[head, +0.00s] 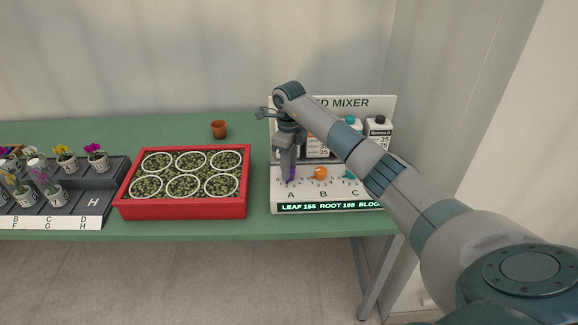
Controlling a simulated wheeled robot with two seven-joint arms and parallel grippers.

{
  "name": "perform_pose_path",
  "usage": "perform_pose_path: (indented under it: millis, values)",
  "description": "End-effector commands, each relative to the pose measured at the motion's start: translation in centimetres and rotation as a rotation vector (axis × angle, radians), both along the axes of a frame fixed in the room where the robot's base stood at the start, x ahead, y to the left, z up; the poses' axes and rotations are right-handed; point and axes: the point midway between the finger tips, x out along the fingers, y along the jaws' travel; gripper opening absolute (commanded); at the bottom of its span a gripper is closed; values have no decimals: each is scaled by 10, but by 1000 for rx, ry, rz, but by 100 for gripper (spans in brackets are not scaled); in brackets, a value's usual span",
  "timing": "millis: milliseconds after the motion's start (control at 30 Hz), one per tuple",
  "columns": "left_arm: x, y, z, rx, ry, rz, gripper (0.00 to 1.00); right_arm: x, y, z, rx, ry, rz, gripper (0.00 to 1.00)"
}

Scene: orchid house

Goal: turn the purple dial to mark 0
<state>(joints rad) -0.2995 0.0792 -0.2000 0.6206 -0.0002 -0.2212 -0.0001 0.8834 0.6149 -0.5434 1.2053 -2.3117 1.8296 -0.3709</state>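The purple dial (291,175) is on the sloped panel of the feed mixer (360,198), above the letter A. It is mostly hidden by my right gripper (288,176), which points down right at it. The finger gap and the dial's pointing direction cannot be made out, nor whether the fingers touch the dial. An orange dial (320,172) is above B and a teal dial (349,174) above C. My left gripper is not in view.
Bottles (378,132) stand at the back of the mixer, partly behind my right arm. A red tray (180,209) of round plant cells is left of the mixer. A small terracotta pot (219,129) stands behind it. A grey stepped rack (98,180) with potted orchids is at the far left.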

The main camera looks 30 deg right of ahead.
Motion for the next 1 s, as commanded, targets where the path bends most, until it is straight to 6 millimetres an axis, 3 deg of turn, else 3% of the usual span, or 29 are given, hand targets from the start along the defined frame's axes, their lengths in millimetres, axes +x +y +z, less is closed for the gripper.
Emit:
perform_pose_path:
  millis: [567,1000]
  values:
    - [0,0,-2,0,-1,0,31,0,-1,0,-2,0,-88,8]
    - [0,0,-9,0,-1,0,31,0,-1,0,-2,-1,-423,8]
